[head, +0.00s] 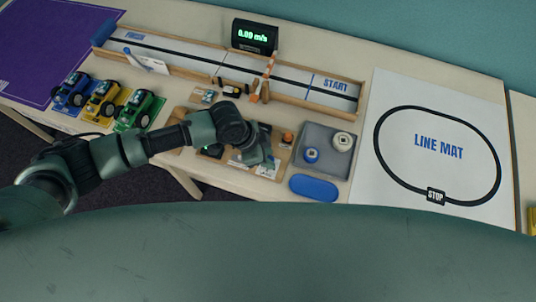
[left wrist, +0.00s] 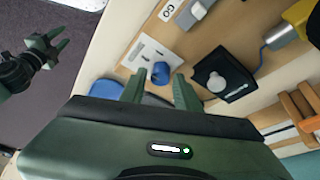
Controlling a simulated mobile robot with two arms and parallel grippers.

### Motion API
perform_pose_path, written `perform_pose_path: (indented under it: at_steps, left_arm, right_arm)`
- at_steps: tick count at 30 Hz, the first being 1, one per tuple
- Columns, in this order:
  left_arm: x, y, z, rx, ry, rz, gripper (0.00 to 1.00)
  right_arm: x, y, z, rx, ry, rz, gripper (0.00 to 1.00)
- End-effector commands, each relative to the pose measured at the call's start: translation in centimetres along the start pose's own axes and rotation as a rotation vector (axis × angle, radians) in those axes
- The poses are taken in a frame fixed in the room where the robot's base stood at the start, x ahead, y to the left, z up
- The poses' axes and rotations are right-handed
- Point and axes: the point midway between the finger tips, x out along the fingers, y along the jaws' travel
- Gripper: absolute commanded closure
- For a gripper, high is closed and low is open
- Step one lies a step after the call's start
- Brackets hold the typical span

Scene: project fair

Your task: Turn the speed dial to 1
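In the left wrist view a blue round knob (left wrist: 162,72) stands on a white card (left wrist: 150,60) with small printed marks. It looks like the speed dial, but I cannot read its marks or setting. My left gripper (left wrist: 158,88) is open. Its two fingers are apart, with the blue knob just beyond the gap, and I see nothing held. In the head view the left gripper (head: 258,155) is over the wooden control board (head: 182,115) and hides much of it, including the dial. My right gripper (left wrist: 62,38) is open and empty at the upper left of the wrist view.
A black box with a grey knob (left wrist: 222,82) and a GO switch (left wrist: 190,14) sit near the blue knob. A grey tray (head: 328,169) is right of the board. Toy cars (head: 102,101) stand left. The speed display (head: 254,36) reads 0.00 m/s.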

Motion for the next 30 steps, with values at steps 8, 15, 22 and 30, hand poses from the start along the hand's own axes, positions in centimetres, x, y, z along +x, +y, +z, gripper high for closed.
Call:
perform_pose_path:
  at_steps: [8,15,22,30]
  left_arm:
    - [0.63,0.05,0.04,0.001,0.000,0.000,0.68]
    - [0.60,0.05,0.02,0.001,0.000,0.000,1.00]
    - [0.61,0.00,0.01,0.013,0.000,0.005,1.00]
    - [0.71,-0.19,0.02,0.117,0.000,0.048,1.00]
  right_arm:
    - [-0.04,0.10,0.01,0.002,-0.001,0.001,0.64]
    - [-0.04,0.11,0.02,0.002,-0.001,0.001,0.64]
    - [0.07,0.09,0.03,0.002,-0.001,0.001,0.64]
    - [0.82,0.03,0.10,0.002,-0.001,0.001,0.64]
